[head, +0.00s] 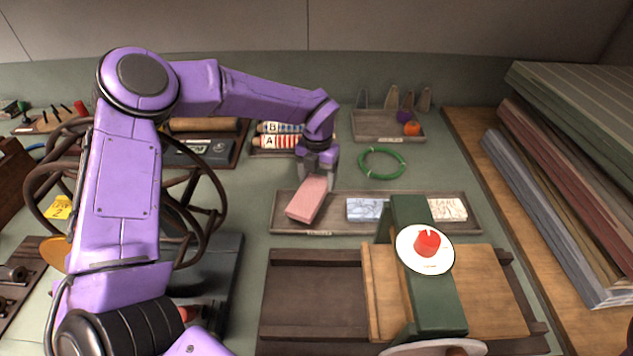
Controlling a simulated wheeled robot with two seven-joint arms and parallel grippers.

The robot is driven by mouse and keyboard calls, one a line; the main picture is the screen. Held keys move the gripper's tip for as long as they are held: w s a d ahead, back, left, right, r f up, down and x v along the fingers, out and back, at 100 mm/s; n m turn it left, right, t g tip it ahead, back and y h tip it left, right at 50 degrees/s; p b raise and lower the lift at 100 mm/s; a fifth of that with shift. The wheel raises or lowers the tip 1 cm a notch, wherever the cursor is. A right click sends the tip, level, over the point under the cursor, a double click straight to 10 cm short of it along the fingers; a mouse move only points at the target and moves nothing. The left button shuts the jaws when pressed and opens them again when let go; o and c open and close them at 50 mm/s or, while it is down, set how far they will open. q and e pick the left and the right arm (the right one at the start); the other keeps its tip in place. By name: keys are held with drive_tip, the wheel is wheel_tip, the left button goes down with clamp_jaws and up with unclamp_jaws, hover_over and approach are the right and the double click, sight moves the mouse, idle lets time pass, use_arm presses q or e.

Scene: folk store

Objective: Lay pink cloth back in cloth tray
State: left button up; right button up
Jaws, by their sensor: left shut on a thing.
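The pink cloth (306,201) is a folded block at the left end of the cloth tray (290,226), a long shallow wooden tray. My left gripper (318,178) is shut on the far end of the cloth, from above. The cloth lies at a slant to the tray; whether it touches the tray floor I cannot tell. A blue-white cloth (366,209) and a cream patterned cloth (447,209) lie further right in the same tray. My right gripper is not in view.
A green stand with a white disc and red knob (427,243) rises over a wooden board (490,290) in front of the tray. A green ring (382,163) lies behind it. A dark spoked wheel (60,180) stands left. Stacked boards (580,150) fill the right.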

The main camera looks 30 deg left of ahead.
sight(317, 185)
use_arm(q)
drive_tip(key=f, duration=0.1)
drive_tip(key=w+f, duration=0.1)
drive_tip(key=f, duration=0.1)
drive_tip(key=a+f, duration=0.1)
drive_tip(key=shift+w+f+p, duration=0.15)
drive_tip(key=shift+f+p, duration=0.1)
drive_tip(key=shift+p, duration=0.15)
drive_tip(key=shift+f, duration=0.3)
drive_tip(key=shift+f+b, duration=0.45)
drive_tip(key=shift+b, duration=0.05)
drive_tip(key=o, duration=1.1)
drive_tip(key=shift+o, duration=0.2)
